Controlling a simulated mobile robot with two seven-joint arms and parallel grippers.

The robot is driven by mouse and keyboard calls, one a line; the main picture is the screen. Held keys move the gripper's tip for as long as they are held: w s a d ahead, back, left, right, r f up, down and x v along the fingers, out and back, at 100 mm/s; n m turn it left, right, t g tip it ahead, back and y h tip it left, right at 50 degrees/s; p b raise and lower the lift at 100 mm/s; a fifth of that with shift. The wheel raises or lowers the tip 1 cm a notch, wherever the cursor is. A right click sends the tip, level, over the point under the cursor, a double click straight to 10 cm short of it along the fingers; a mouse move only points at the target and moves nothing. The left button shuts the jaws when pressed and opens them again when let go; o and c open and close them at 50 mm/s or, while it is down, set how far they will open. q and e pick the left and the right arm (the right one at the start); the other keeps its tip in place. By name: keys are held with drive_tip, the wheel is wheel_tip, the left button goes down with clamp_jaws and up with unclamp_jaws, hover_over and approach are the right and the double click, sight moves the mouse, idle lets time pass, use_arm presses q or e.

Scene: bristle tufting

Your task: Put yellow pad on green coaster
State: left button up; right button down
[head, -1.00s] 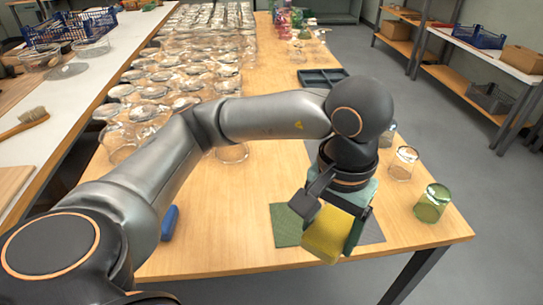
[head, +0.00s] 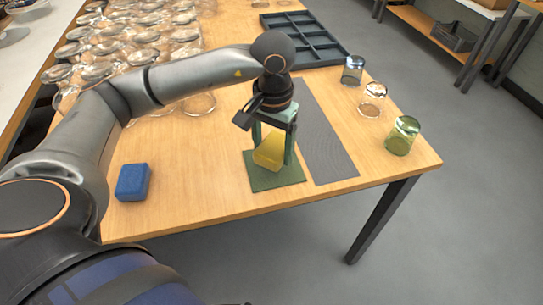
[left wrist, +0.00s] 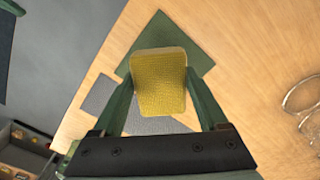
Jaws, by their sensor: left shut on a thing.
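The yellow pad (head: 269,151) is held upright between the fingers of my left gripper (head: 272,150). In the left wrist view the yellow pad (left wrist: 160,82) sits between both green fingers (left wrist: 160,100). The green coaster (head: 275,178) lies flat on the table under the gripper, and part of it shows in the left wrist view (left wrist: 200,57). The pad is over the coaster in both views. I cannot tell whether its lower edge touches the coaster. My right gripper is not in view.
A grey mat (head: 325,140) lies right of the coaster. A blue block (head: 133,182) lies to the left. Several glasses, including a green one (head: 402,135), stand along the right edge. A dark divided tray (head: 300,40) and many glass vessels (head: 130,45) are farther back.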

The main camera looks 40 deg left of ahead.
sight(272, 158)
use_arm(q)
drive_tip(key=shift+w+a+f, duration=0.15)
drive_tip(key=shift+a+f, duration=0.15)
drive_tip(key=shift+f, duration=0.1)
drive_tip(key=shift+w+f, duration=0.1)
drive_tip(key=shift+f, duration=1.45)
drive_tip(key=shift+f+b, duration=0.25)
drive_tip(key=shift+b, duration=0.1)
drive_tip(key=o, duration=1.1)
drive_tip(key=shift+r, duration=0.1)
wheel_tip(272, 158, up, 12)
drive_tip(key=shift+r+p, duration=0.2)
drive_tip(key=shift+p, duration=0.65)
